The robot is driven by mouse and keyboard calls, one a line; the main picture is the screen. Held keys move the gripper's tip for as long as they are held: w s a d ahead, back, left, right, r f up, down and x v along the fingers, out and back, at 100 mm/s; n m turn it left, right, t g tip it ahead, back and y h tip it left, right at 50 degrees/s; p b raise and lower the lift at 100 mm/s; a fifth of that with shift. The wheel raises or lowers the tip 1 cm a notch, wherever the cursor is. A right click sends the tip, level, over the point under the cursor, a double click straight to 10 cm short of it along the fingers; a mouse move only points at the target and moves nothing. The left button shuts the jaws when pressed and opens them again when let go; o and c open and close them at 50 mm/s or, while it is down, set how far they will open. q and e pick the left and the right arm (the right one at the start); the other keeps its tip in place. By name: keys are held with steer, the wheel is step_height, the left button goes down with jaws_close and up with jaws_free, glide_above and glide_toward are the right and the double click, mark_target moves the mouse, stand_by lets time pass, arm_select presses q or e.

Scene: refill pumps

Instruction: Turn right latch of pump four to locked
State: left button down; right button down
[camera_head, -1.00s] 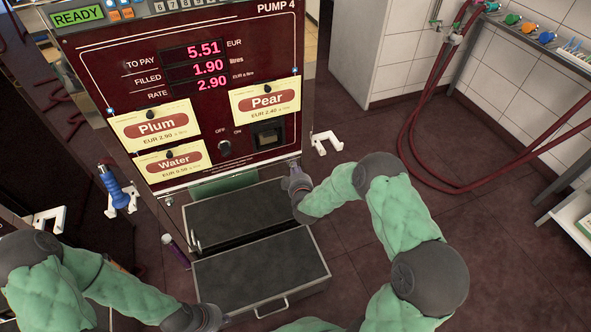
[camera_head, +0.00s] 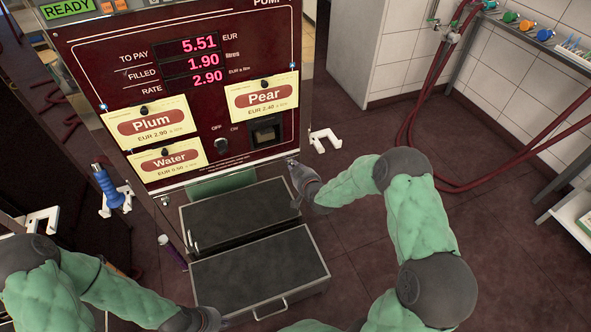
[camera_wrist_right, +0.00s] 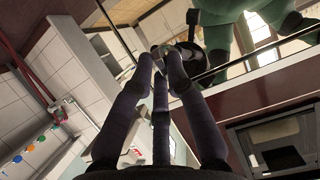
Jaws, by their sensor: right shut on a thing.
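The dark red pump four panel (camera_head: 215,105) faces me, with its lower edge above two dark drawers. The right latch (camera_head: 291,162) is a small metal piece at the panel's lower right corner, mostly covered by my right gripper (camera_head: 293,166). In the right wrist view my right gripper (camera_wrist_right: 163,58) has its fingers drawn together around the latch (camera_wrist_right: 160,47); its exact angle is hard to read. The left latch (camera_head: 165,200) shows at the panel's lower left corner. My left gripper (camera_head: 222,321) is low in the view, near the lower drawer's front left; its fingers are too small to judge.
The upper drawer (camera_head: 240,214) and the lower drawer (camera_head: 255,275) stand below the panel. A white hook bracket (camera_head: 325,140) is right of the pump. A blue-handled nozzle (camera_head: 107,187) hangs at left. Red hoses (camera_head: 412,125) run along the tiled wall.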

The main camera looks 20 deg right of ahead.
stand_by(0.4)
steer(key=c, duration=1.5)
jaws_free()
steer(key=v, duration=1.2)
steer(key=shift+f, duration=0.1)
steer(key=s+a+f+g+y+p, duration=0.2)
steer(key=s+a+f+g, duration=0.4)
steer(key=s+a+f, duration=0.2)
steer(key=s+a+f+m+g+y+p, duration=0.1)
steer(key=s+a+f+g+y+p, duration=0.1)
steer(key=s+a+f+g, duration=0.5)
steer(key=s+a+f, duration=0.2)
steer(key=s+a, duration=0.3)
steer(key=s, duration=0.2)
steer(key=shift+f+m+y, duration=0.25)
steer(key=shift+m+y, duration=0.05)
steer(key=shift+y, duration=0.1)
